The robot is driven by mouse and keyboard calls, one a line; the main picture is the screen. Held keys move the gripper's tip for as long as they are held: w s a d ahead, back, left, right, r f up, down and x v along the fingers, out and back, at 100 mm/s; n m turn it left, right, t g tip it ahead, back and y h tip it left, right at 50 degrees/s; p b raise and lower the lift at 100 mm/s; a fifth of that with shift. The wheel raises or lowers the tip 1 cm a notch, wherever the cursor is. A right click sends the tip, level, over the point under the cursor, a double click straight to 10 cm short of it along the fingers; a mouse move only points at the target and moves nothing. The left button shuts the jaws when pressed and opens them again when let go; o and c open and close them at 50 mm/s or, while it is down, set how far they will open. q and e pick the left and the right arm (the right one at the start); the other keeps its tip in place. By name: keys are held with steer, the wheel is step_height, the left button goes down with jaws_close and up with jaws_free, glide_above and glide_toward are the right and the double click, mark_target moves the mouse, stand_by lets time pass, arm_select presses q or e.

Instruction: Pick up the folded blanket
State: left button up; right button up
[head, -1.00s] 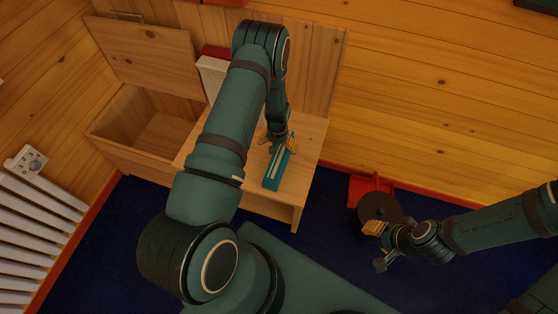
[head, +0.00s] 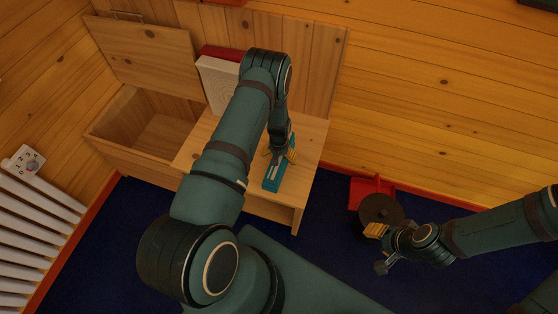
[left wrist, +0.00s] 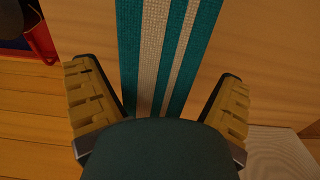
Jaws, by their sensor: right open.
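The folded blanket (head: 272,178), teal with pale stripes, lies on the wooden bench top (head: 306,160). In the left wrist view the blanket (left wrist: 161,50) runs between and beyond my fingers. My left gripper (head: 280,154) is over the blanket, with its yellow-padded fingers (left wrist: 160,105) spread to either side of it. Whether the fingers touch the blanket I cannot tell. The hand hides part of the blanket in the head view. My right gripper (head: 378,248) is open and empty, low at the right, away from the bench.
The bench has an open compartment (head: 150,132) at left with its lid (head: 140,55) raised. A pale panel-like object (head: 214,82) and a red item (head: 222,53) stand at its back. A red object (head: 369,188) and dark disc (head: 380,209) are near my right gripper. A white radiator (head: 40,230) is at left.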

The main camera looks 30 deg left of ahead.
arm_select(q)
steer(key=c, duration=0.9)
